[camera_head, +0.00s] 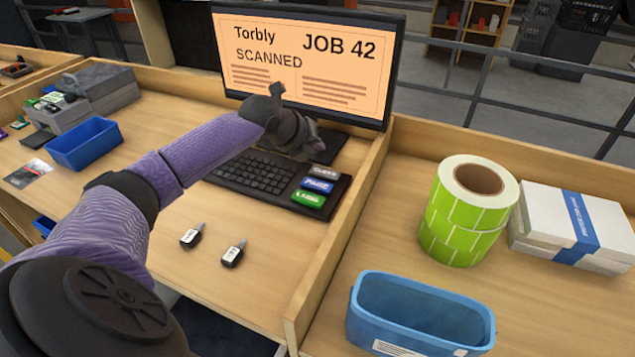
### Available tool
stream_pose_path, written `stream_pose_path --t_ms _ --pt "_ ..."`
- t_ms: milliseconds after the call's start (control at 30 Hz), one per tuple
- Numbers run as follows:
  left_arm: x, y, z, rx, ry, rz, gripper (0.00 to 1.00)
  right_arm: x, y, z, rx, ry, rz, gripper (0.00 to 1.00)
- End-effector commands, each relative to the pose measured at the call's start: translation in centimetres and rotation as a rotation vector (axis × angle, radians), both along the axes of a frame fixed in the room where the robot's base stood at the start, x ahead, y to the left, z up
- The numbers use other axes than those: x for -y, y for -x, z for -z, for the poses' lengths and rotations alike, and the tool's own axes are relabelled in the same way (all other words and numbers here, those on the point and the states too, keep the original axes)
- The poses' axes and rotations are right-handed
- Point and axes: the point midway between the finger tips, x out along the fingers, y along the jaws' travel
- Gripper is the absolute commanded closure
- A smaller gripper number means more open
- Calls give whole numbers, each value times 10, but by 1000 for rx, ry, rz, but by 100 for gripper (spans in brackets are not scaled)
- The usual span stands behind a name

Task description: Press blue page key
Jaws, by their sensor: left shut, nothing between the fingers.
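The blue page key (317,185) is the middle one of three large keys at the right end of the black keyboard (253,172). A dark key (323,173) lies just behind it and a green key (308,198) just in front. My left gripper (311,148) is shut and empty. It appears over the back right part of the keyboard, behind the three keys in the picture. The blue key is uncovered and the gripper looks apart from it. My right gripper is out of view.
A monitor (300,58) reading "Torbly JOB 42 SCANNED" stands behind the keyboard. Two small black-and-white tags (233,253) lie in front. A wooden divider (340,235) runs to the right of the keys. Beyond it are green label rolls (460,215) and a blue bin (420,318).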

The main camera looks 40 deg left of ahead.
Motion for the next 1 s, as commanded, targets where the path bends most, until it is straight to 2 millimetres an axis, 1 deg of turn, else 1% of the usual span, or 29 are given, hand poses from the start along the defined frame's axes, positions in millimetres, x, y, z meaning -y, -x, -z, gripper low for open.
stream_pose_path --t_ms 33,333,533,1000 --pt "0 0 13 -3 0 0 100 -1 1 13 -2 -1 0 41" --pt "0 0 56 -4 -1 1 100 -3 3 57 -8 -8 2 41" --pt "0 0 73 -2 -1 -1 100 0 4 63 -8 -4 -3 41" --pt "0 0 73 0 0 0 100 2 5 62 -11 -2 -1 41"
